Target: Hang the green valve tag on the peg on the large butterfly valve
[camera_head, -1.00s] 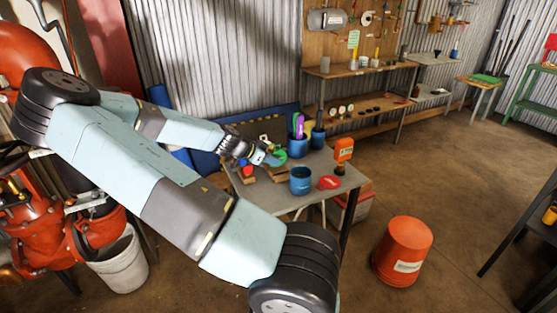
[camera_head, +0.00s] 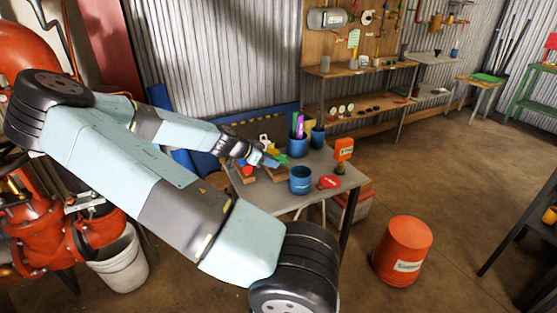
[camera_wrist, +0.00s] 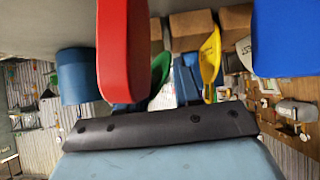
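My gripper (camera_head: 268,160) reaches over the left part of the grey table. In the wrist view a thin green piece (camera_wrist: 157,80), probably the green valve tag, shows just past the dark edge of my gripper.
An orange bucket (camera_head: 402,250) stands on the floor.

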